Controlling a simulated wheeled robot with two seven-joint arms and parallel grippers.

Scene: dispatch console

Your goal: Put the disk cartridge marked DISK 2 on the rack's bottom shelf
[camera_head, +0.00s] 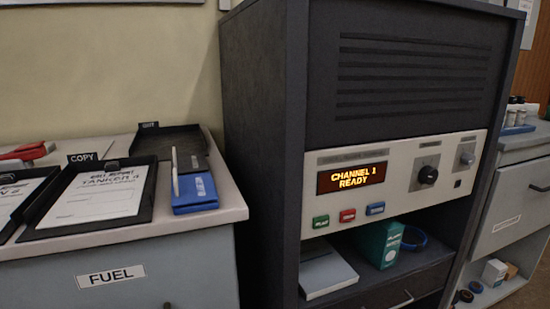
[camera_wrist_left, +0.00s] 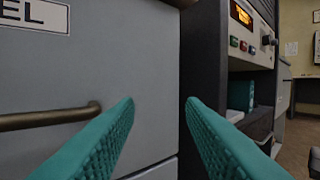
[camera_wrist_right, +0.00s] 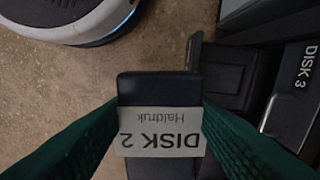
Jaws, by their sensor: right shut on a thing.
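The disk cartridge marked DISK 2 (camera_wrist_right: 160,100) is dark with a white label that reads upside down in the right wrist view. My right gripper (camera_wrist_right: 160,128) is shut on it, with a green finger on each side. My left gripper (camera_wrist_left: 160,104) is open and empty in front of the grey FUEL cabinet. The dark rack (camera_head: 263,120) stands in the middle of the head view. Its open shelf (camera_head: 345,287) under the control panel holds several things. Neither gripper shows in the head view. Whether a lower shelf exists is out of sight.
A grey-white box (camera_head: 326,270), a teal box (camera_head: 380,243) and a blue ring (camera_head: 413,239) are on the open shelf. A drawer is below it. A cartridge marked DISK 3 (camera_wrist_right: 303,68) lies beside dark holders in the right wrist view. The FUEL cabinet (camera_head: 150,272) adjoins the rack.

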